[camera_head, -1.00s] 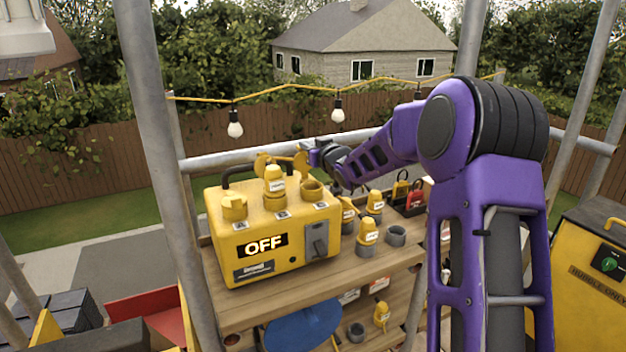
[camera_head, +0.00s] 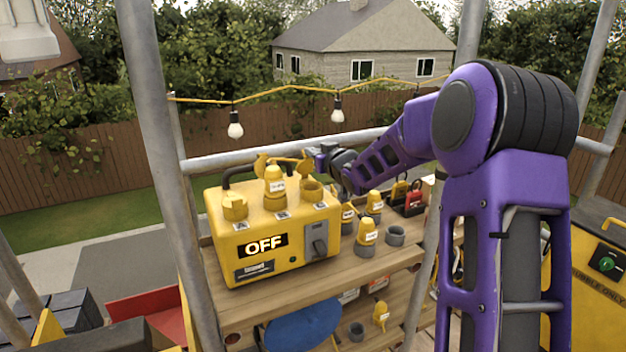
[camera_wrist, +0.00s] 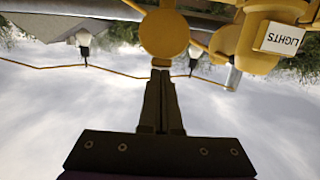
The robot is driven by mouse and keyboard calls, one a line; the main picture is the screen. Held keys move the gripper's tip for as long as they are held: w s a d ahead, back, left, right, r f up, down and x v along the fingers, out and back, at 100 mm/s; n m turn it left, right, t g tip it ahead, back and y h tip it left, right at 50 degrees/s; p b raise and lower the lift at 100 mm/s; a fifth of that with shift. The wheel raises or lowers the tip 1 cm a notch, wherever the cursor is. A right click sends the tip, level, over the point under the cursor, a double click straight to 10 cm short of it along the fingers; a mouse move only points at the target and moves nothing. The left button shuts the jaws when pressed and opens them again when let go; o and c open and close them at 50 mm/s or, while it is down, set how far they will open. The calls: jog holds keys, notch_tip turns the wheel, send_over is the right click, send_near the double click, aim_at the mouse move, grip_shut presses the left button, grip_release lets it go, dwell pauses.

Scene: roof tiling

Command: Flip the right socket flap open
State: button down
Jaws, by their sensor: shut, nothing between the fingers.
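The yellow power box (camera_head: 225,255) stands on the wooden shelf, its panel reading OFF. Its right socket (camera_head: 312,190) shows an open round mouth on top. A yellow flap (camera_head: 304,164) stands raised behind that socket. In the wrist view, the flap's round disc (camera_wrist: 163,34) is just beyond the fingertips. My gripper (camera_head: 316,157) is closed and empty beside the flap; in the wrist view its fingers (camera_wrist: 160,74) are together with their tips at the disc's edge. I cannot tell if they touch. A plug (camera_head: 274,183) sits in the middle socket; the wrist view shows a plug labelled LIGHTS (camera_wrist: 280,38).
The left socket (camera_head: 235,206) has a yellow cap over it. More yellow plugs (camera_head: 366,233) and a grey ring (camera_head: 396,235) stand right of the box. A scaffold rail (camera_head: 230,160) and a string of bulbs (camera_head: 338,108) run behind it.

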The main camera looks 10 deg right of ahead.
jog(key=shift+g, duration=0.6)
jog(key=s+f, duration=0.2)
jog(key=s+d+f+p, duration=0.1)
jog(key=s+f, duration=0.1)
jog(key=shift+s+d, duration=0.2)
jog(key=shift+s, duration=0.1)
jog(key=shift+s+r+p, duration=0.1)
jog(key=shift+p, duration=0.25)
jog(key=shift+s+r, duration=0.1)
jog(key=shift+r, duration=0.15)
